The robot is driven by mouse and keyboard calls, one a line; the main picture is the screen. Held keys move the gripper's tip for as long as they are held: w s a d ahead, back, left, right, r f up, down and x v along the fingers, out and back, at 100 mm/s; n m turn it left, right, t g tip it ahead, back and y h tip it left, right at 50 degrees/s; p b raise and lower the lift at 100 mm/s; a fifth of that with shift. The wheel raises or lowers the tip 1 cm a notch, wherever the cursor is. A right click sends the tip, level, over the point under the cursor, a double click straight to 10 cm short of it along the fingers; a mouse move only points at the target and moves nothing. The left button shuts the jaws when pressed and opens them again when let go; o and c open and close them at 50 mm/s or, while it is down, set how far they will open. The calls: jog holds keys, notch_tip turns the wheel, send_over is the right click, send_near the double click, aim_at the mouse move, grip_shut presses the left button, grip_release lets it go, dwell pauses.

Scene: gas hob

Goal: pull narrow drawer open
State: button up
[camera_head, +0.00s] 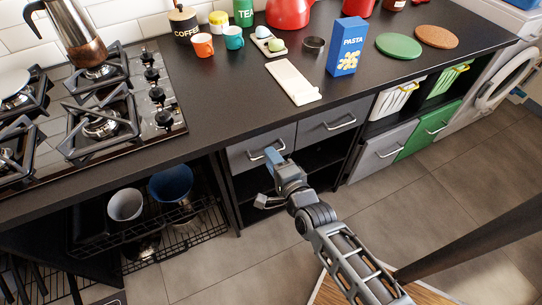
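Two grey drawer fronts sit side by side under the counter edge: a left one (243,157) and a right one (317,130). Each has a pale bar handle, and both fronts look flush and closed. My gripper (273,157) is at the left drawer's handle (257,157), its blue tip overlapping the handle's right part. I cannot tell whether the fingers are around the handle or only in front of it. My gripper and wrist hide the drawer's lower right part.
Open shelving lies below the drawers. A wire rack (190,212) with pots is at the left. Grey (372,160) and green (424,137) fronts are at the right. A dark slanted bar (470,238) crosses the lower right.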

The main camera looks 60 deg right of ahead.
jog(key=shift+x, duration=0.8)
jog(key=shift+c, duration=0.4)
grip_shut()
